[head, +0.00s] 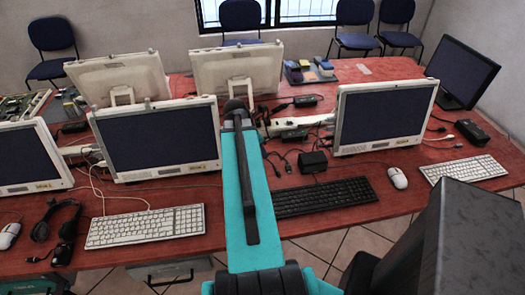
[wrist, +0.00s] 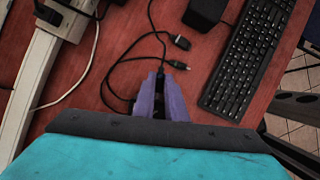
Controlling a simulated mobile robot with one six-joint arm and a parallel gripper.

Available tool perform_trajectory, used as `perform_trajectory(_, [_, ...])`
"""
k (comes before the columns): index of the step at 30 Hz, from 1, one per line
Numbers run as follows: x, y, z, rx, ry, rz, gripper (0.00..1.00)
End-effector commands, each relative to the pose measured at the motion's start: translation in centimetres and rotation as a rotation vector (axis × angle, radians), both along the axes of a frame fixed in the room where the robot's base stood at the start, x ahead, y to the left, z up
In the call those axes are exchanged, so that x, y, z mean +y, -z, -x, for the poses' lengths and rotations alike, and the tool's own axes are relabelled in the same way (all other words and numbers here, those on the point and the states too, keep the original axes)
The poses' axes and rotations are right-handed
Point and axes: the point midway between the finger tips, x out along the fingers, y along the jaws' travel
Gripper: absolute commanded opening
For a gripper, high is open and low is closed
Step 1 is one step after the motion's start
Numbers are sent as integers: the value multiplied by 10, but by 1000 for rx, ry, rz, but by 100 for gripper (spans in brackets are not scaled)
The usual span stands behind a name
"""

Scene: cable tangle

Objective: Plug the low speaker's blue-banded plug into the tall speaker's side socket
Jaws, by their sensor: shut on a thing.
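My gripper (wrist: 160,82) shows in the wrist view as two purple fingers close together, low over the red desk. It is shut on what looks like a black cable (wrist: 150,38); the held part is mostly hidden between the fingers, and I see no blue band. Two loose dark connectors, one above (wrist: 180,42) and one below (wrist: 177,65), lie just beyond the fingertips. A low black box (head: 313,162), possibly the low speaker, stands right of my arm and also shows in the wrist view (wrist: 206,10). I cannot identify the tall speaker or its side socket.
A black keyboard (head: 325,197) lies right of my arm. A white-framed monitor (head: 383,115) stands behind it, and another monitor (head: 158,138) stands at the left. A pale strip (wrist: 28,80) and a white cable (wrist: 88,62) lie left of my gripper. Loose cables crowd the desk.

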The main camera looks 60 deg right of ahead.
Motion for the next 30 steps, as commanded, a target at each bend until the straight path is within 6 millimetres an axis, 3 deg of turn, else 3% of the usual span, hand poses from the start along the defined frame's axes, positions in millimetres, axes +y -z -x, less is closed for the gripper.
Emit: perform_trajectory(30, [12, 0, -8, 0, -1, -1, 0])
